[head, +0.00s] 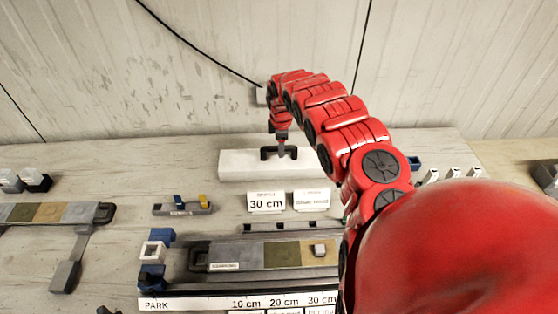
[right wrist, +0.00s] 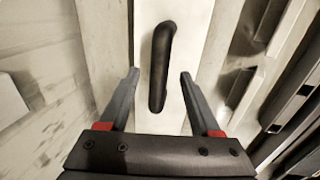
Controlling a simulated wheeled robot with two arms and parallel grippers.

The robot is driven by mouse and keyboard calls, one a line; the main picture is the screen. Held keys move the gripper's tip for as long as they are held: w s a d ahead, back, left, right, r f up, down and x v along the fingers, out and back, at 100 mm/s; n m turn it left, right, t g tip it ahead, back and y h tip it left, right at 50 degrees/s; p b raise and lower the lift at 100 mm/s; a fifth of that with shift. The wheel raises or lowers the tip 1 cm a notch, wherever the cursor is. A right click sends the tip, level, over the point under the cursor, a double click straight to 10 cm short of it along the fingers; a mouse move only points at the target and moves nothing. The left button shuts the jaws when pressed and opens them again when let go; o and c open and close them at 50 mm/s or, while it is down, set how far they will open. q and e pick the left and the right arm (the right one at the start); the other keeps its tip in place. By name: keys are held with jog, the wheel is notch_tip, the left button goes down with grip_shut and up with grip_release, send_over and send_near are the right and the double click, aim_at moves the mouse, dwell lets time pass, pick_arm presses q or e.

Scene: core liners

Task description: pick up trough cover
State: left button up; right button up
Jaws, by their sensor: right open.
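The trough cover (head: 240,166) is a long white block lying at the back of the table, with a black bar handle (head: 268,154) on top. In the right wrist view the white cover (right wrist: 190,35) runs away from me and its handle (right wrist: 160,68) stands between the fingers. My right gripper (head: 282,146) is open, pointing down at the handle. In the right wrist view the open fingers (right wrist: 159,74) sit either side of the handle, with gaps and no visible contact. My left gripper is not in view.
A grey tray with coloured sections (head: 235,257) lies in front, behind a strip marked PARK (head: 165,303). White label cards (head: 266,201) stand between it and the cover. The wall is close behind. My red right arm hides much of the right side.

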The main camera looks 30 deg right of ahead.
jog(key=shift+w+f, duration=0.3)
jog(key=shift+f, duration=0.55)
jog(key=shift+d+f+p, duration=0.15)
jog(key=shift+f+p, duration=0.25)
jog(key=shift+f, duration=0.2)
jog(key=shift+c, duration=0.2)
grip_shut()
